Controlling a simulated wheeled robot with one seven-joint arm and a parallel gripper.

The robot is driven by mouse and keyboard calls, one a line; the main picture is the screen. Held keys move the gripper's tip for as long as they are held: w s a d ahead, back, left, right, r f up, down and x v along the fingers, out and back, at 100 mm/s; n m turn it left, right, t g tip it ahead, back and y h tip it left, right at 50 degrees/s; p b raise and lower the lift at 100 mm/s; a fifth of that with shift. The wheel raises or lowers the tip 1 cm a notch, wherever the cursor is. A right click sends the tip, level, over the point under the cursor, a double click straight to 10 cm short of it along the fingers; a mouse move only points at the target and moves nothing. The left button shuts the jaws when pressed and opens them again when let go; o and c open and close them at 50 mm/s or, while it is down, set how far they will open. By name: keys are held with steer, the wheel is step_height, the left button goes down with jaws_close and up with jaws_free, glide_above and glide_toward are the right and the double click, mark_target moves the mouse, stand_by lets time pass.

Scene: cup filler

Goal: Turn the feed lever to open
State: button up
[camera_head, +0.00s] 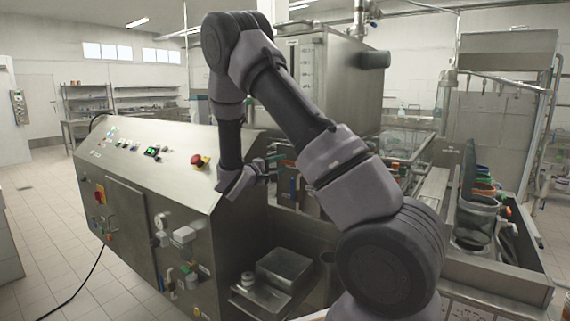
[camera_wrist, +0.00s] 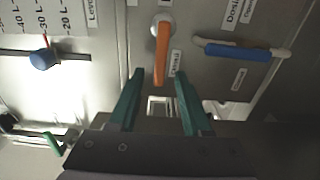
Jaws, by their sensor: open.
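An orange lever (camera_wrist: 161,45) hangs straight down from a round metal pivot on a grey panel in the wrist view. A small label stands beside it, too small to read for sure. My gripper (camera_wrist: 158,74) is open, with a green finger on each side of the lever's lower end. The fingers seem clear of the lever; how far its tip reaches in between them I cannot tell. In the head view my gripper (camera_head: 268,166) is beside the sloped control console, at the machine's front, and the lever is hard to make out there.
A blue-handled lever (camera_wrist: 238,51) lies level on the panel to the right. A blue knob (camera_wrist: 42,59) on a slotted rail is to the left, by a level scale. The steel console (camera_head: 150,150) has a red emergency button (camera_head: 197,160). A steel tank (camera_head: 320,75) rises behind.

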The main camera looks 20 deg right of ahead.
mark_target(285, 163)
steer(key=shift+x, duration=1.9)
steer(key=shift+s, duration=0.1)
jaws_close()
